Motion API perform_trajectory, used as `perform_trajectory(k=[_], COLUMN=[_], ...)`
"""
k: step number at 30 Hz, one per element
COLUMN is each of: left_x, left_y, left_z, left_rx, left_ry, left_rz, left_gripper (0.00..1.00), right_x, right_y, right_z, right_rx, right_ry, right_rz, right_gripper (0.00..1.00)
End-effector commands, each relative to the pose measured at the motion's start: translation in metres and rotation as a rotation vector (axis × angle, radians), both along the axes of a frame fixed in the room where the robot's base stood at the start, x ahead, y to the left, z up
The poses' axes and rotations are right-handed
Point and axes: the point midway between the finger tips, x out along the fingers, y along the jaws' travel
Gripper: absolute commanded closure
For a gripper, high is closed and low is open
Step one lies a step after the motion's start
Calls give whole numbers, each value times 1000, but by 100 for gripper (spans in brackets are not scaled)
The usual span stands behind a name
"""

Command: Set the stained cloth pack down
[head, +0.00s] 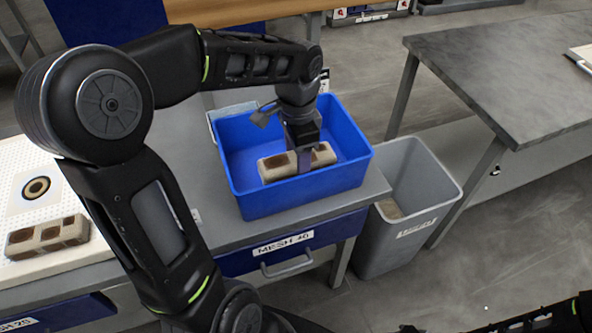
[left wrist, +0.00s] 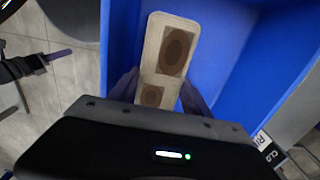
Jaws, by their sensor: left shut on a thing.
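The stained cloth pack (head: 275,167) is a beige block with brown patches on top. It is in the blue bin (head: 304,200), low inside its walls; I cannot tell if it touches the floor. My left gripper (head: 304,166) reaches down into the bin and is shut around the pack's middle. In the left wrist view the pack (left wrist: 172,50) shows two dark oval stains between the fingers, with blue bin walls around it. The near part of the pack is hidden by the gripper body.
The bin stands on a grey bench with a drawer labelled MESH 40 (head: 283,243). A similar stained pack (head: 47,236) lies on a white perforated board at left. A grey waste bin (head: 408,215) stands right of the bench. A dark table (head: 510,75) is farther right.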

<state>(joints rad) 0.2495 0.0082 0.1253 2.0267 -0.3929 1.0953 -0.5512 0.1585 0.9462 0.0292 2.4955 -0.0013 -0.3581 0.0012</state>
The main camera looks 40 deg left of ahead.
Motion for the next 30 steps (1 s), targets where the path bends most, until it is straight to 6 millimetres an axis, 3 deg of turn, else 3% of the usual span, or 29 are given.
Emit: perform_trajectory(k=[3, 13, 21, 30], left_x=[0, 0, 0, 0], left_y=[1, 1, 0, 0], left_z=[-11, -14, -47, -49], left_rx=[1, 1, 1, 1], left_ry=[-1, 0, 1, -1], left_rz=[0, 0, 0, 0], left_gripper=[88, 88, 88, 88], right_x=[0, 0, 0, 0], right_y=[0, 0, 0, 0], right_z=[0, 0, -1, -2], right_rx=[0, 0, 0, 0], right_ry=[0, 0, 0, 0], right_rz=[0, 0, 0, 0], right_gripper=[64, 64, 64, 64])
